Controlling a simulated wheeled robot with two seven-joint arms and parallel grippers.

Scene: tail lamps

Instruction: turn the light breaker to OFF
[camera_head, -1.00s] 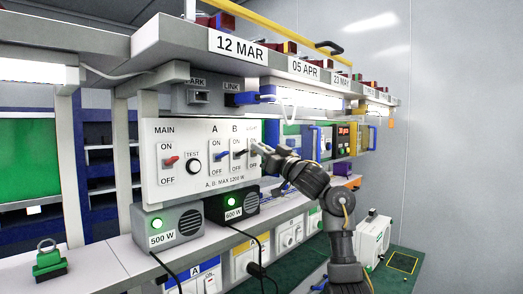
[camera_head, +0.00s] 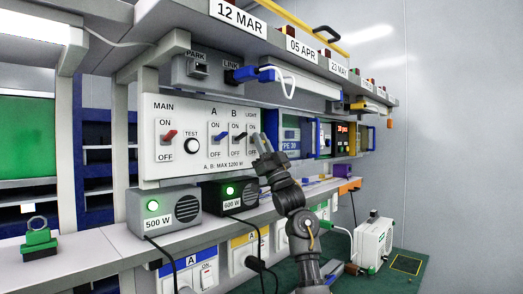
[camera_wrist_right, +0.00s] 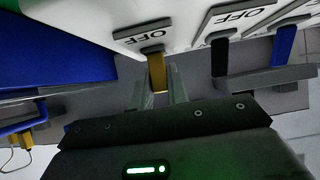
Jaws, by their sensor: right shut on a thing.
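The white breaker panel (camera_head: 178,125) has a red MAIN lever (camera_head: 169,135), a blue A lever (camera_head: 217,138), a black B lever (camera_head: 238,137) and the LIGHT breaker at its right end. My right gripper (camera_head: 261,142) is at the LIGHT breaker and partly covers it and its OFF label. In the right wrist view, the yellow-brown LIGHT lever (camera_wrist_right: 157,72) is between the gripper's two fingers (camera_wrist_right: 159,88), below the upside-down OFF label (camera_wrist_right: 143,36). The gripper is shut on this lever. My left gripper is out of view.
The black B lever (camera_wrist_right: 220,57) and blue A lever (camera_wrist_right: 284,42) are close beside the gripper in the wrist view. Two power boxes, 500 W (camera_head: 163,212) and 600 W (camera_head: 229,192), stand on the shelf below. A lamp strip (camera_head: 306,84) hangs above.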

